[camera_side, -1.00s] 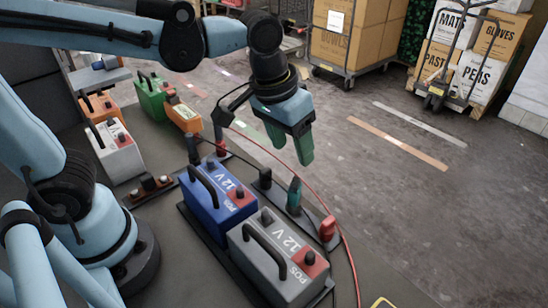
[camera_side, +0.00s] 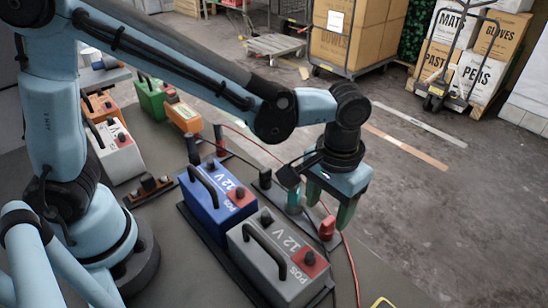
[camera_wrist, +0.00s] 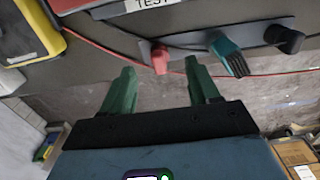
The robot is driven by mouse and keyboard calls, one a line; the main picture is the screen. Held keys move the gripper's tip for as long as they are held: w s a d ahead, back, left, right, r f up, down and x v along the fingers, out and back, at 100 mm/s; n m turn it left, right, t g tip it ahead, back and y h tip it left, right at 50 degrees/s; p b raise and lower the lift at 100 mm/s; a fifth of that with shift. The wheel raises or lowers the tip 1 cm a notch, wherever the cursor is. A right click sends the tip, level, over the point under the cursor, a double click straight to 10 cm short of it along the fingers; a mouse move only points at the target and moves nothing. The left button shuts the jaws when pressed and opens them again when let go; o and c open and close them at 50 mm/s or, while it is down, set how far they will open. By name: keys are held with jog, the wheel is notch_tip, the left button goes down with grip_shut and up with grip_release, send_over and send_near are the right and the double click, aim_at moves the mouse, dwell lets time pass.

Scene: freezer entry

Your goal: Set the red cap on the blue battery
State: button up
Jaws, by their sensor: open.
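The red cap (camera_side: 327,228) stands on a dark strip at the right of the bench, and it shows in the wrist view (camera_wrist: 160,58) just beyond my fingertips. The blue battery (camera_side: 210,208), marked 12 V, has a black handle and a red terminal patch. It stands left of the strip and is out of the wrist view. My gripper (camera_side: 330,208) is open and empty, its green fingers pointing down beside the red cap. In the wrist view, the fingers (camera_wrist: 160,69) are apart, with the cap between their line of reach.
A grey battery (camera_side: 270,262) stands in front of the blue one. A red cable (camera_wrist: 100,45) runs close by. A yellow-edged device (camera_wrist: 30,30) lies near the strip.

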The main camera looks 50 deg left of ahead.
aim_at(329, 220)
jog(key=shift+w+d+f, duration=0.1)
jog(key=shift+w+f, duration=0.1)
jog(key=shift+f, duration=0.95)
jog(key=shift+w+d+f, duration=0.1)
jog(key=shift+w+f, duration=0.05)
jog(key=shift+f, duration=1.7)
jog(key=c, duration=1.1)
jog(key=shift+r, duration=0.1)
jog(key=shift+r, duration=6.9)
